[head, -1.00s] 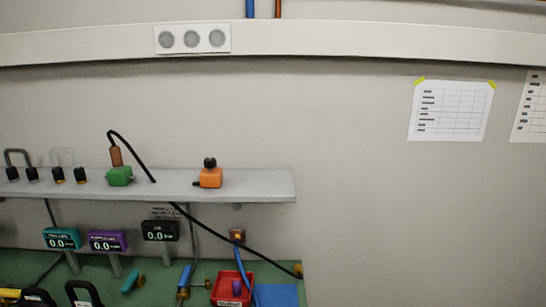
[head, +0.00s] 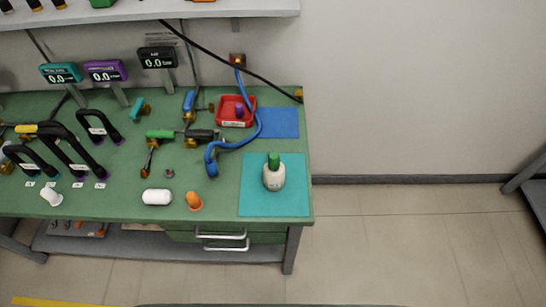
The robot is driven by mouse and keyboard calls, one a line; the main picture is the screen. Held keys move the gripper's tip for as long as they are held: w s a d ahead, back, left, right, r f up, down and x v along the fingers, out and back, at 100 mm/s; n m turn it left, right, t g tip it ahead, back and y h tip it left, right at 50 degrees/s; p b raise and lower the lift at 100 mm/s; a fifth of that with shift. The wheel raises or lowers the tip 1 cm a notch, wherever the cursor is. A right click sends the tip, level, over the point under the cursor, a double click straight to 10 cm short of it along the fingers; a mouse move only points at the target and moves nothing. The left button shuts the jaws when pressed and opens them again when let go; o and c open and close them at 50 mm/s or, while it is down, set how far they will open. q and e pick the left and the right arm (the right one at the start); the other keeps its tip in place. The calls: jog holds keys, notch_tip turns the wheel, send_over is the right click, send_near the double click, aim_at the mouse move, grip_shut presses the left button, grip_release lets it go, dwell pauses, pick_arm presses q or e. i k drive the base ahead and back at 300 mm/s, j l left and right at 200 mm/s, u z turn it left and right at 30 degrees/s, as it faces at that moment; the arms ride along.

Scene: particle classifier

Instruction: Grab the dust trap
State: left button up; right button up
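No label lets me tell for sure which item is the dust trap. A cream-white bottle-shaped vessel with a green top (head: 273,177) stands upright on a teal mat (head: 298,206) at the right front of the green bench. A white cylinder (head: 157,197) lies near the bench's front edge. A small orange piece (head: 194,201) is to its right, and a small white piece (head: 51,196) is at the left. Neither of my grippers shows in the head view.
The green bench (head: 120,203) also carries a red tray (head: 221,122), a blue hose (head: 211,157), a blue mat (head: 286,123), black curved tubes (head: 68,153) and display boxes (head: 157,57). A shelf (head: 262,8) hangs above. The floor right of the bench (head: 400,240) is clear.

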aim_at(273, 181)
jog(key=k+j+z, duration=0.15)
jog(key=j, duration=0.25)
jog(key=j+z, duration=0.1)
jog(key=j, duration=0.25)
jog(key=k+j+z, duration=0.15)
jog(key=j, duration=0.2)
jog(key=k+j+z, duration=0.15)
jog(key=j, duration=0.2)
jog(key=k+j+z, duration=0.1)
jog(key=j, duration=0.2)
jog(key=k+j, duration=0.05)
